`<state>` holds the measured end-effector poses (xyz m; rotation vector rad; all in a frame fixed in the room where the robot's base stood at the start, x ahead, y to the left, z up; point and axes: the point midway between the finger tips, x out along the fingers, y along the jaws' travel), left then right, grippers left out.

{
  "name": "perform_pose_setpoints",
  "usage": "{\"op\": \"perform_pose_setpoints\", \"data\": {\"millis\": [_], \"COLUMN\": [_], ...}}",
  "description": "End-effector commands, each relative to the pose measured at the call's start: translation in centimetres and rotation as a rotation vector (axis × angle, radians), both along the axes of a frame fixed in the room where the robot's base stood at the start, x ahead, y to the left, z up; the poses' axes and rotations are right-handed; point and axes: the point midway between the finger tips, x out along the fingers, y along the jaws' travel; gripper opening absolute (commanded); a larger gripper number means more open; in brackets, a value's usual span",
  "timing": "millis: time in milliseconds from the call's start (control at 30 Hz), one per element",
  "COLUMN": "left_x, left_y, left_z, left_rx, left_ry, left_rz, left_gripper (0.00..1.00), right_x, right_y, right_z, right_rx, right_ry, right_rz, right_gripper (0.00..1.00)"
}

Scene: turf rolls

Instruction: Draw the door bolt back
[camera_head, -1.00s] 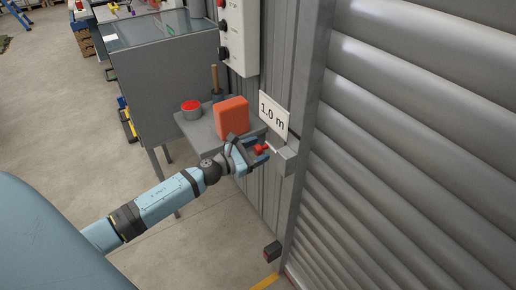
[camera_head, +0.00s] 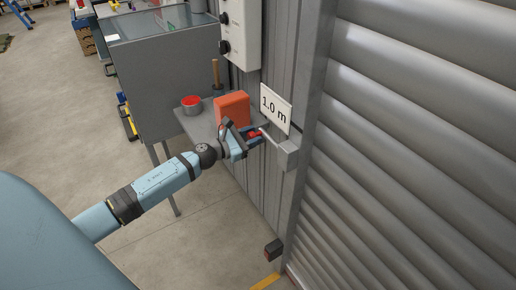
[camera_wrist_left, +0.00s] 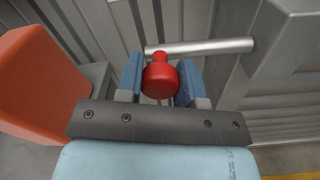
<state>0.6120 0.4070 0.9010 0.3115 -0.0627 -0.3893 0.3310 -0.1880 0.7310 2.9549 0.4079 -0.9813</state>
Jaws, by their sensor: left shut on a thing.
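The door bolt is a silver bar with a red knob. In the head view the bar (camera_head: 270,140) runs left from the grey block (camera_head: 287,154) at the door frame. In the left wrist view the bar (camera_wrist_left: 205,47) runs to the right behind the red knob (camera_wrist_left: 160,76). My left gripper (camera_head: 254,136) is shut on the red knob; its blue fingers (camera_wrist_left: 160,80) stand on both sides of it. In the head view the knob (camera_head: 253,133) is partly hidden by the fingers. My right gripper is not in view.
An orange box (camera_head: 232,108) stands on a grey shelf (camera_head: 196,126) close behind my left gripper, with a red-topped can (camera_head: 191,104) beside it. A "1.0 m" sign (camera_head: 273,107) hangs above the bolt. The ribbed shutter (camera_head: 420,150) fills the right. Floor at lower left is clear.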

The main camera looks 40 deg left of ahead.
Motion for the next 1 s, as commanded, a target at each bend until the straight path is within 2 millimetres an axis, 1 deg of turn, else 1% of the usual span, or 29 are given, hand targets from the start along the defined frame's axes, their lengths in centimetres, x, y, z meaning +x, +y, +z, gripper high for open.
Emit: {"op": "perform_pose_setpoints", "data": {"millis": [33, 100, 200, 367, 400, 467, 500, 833, 933, 1000], "left_x": [0.2, 0.4, 0.5, 0.5, 0.5, 0.5, 0.5, 0.3, -0.5, -1.4], "left_y": [0.6, 1.0, 1.2, 1.3, 1.3, 1.3, 1.3, 1.2, 1.4, 1.8], "left_z": [-0.4, -0.2, 0.0, 0.1, 0.1, 0.1, 0.1, 0.0, -0.1, -0.2], "left_rx": [0.003, 0.001, -0.001, 0.0, 0.0, 0.0, 0.0, -0.001, -0.001, -0.001], "left_ry": [-0.001, 0.0, 0.001, 0.001, 0.0, 0.0, 0.001, 0.001, 0.002, 0.003], "left_rz": [0.001, 0.0, 0.001, 0.004, 0.005, 0.005, 0.004, 0.001, 0.002, 0.001], "left_gripper": [0.0, 0.0, 0.0, 0.0, 0.37, 0.5, 0.6, 0.6, 0.6, 0.6], "right_x": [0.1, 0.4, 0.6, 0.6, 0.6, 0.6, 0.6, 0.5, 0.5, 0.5], "right_y": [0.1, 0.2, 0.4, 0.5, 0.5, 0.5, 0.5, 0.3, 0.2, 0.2], "right_z": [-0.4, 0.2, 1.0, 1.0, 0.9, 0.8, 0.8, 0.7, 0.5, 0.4], "right_rx": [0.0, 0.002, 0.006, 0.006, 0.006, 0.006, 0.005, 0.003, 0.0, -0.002], "right_ry": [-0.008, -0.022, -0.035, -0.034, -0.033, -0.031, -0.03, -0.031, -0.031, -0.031], "right_rz": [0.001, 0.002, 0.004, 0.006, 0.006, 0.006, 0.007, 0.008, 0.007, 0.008], "right_gripper": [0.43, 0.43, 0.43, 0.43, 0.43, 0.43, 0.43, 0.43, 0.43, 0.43]}}
